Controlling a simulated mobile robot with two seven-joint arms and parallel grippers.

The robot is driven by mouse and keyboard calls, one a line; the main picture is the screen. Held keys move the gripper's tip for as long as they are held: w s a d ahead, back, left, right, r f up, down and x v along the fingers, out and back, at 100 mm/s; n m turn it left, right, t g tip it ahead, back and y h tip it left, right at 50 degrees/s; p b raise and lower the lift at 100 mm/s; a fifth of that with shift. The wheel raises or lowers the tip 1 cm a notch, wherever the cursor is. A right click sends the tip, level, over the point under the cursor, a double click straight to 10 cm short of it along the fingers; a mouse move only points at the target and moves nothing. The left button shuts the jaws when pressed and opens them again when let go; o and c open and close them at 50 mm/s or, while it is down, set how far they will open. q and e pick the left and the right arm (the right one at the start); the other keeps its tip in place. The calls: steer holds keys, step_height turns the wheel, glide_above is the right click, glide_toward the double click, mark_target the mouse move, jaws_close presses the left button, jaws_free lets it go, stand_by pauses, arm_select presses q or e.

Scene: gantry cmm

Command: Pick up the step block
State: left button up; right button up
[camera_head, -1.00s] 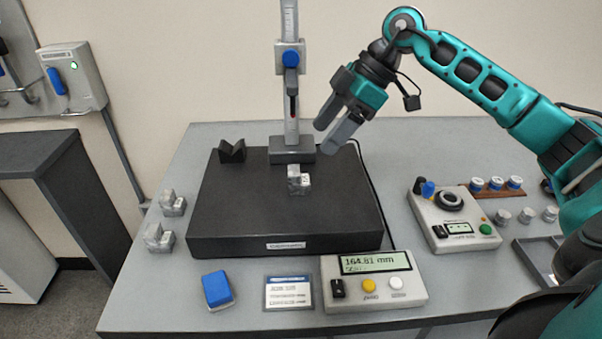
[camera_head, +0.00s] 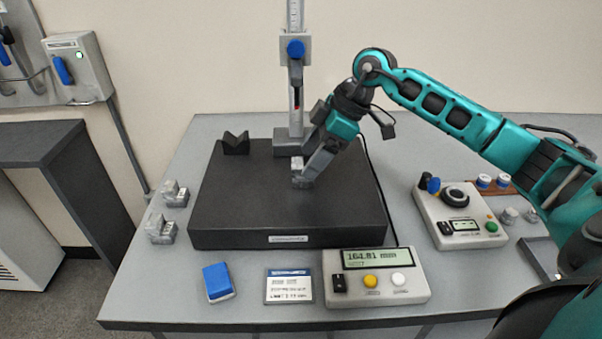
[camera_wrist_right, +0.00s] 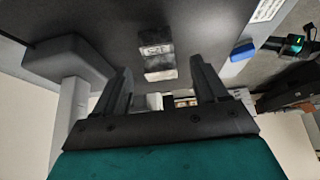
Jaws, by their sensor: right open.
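The step block, a small grey and pale metal block, stands on the black granite plate (camera_head: 250,215). In the head view its top (camera_head: 297,162) shows just behind the fingers of my right gripper (camera_head: 302,180), which hide most of it. In the right wrist view the step block (camera_wrist_right: 155,45) lies ahead, roughly centred between the open fingertips of the right gripper (camera_wrist_right: 162,68). The fingers are spread on either side of its line, and I cannot tell whether they touch it. My left gripper is not in view.
The height gauge column (camera_head: 295,110) stands close behind the block. A black V-block (camera_head: 236,146) sits at the plate's back left. Two grey metal pieces (camera_head: 175,193) lie left of the plate. A display box (camera_head: 375,277) and a control box (camera_head: 460,215) stand in front and right.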

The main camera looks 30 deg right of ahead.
steer(key=shift+x, duration=1.2)
steer(key=c, duration=1.2)
jaws_close()
steer(key=shift+r, duration=0.15)
